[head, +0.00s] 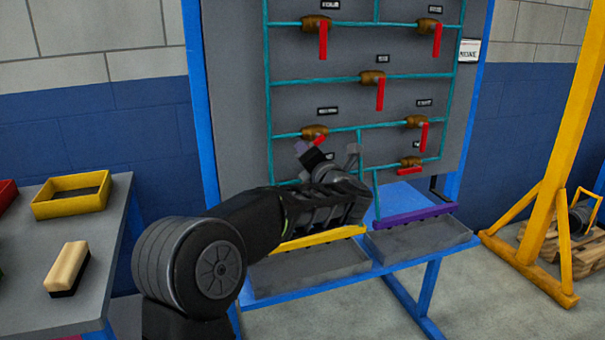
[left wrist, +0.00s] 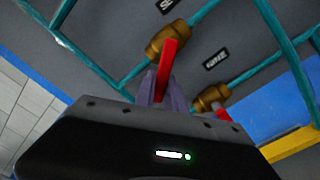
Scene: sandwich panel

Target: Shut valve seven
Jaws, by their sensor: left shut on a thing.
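A panel (head: 235,100) carries teal pipes with several brass valves, each with a red lever. My left gripper (head: 310,151) is at the lower-left valve (head: 313,132), shut on its red lever (head: 319,142). In the left wrist view, the purple-grey fingers (left wrist: 162,92) are around the lower part of this red lever (left wrist: 167,62), below its brass body (left wrist: 168,41). The lever lies at an angle to its pipe. The label (left wrist: 166,4) above it is cut off and seems to begin with "SE". My right gripper is not in view.
A second brass valve (left wrist: 212,98) sits close to the fingers, partly hidden. Below the panel are grey trays (head: 310,270) with yellow and purple edges. A side table (head: 100,230) at left holds a yellow bin (head: 72,208) and a brush (head: 67,268). A yellow frame (head: 560,150) stands at right.

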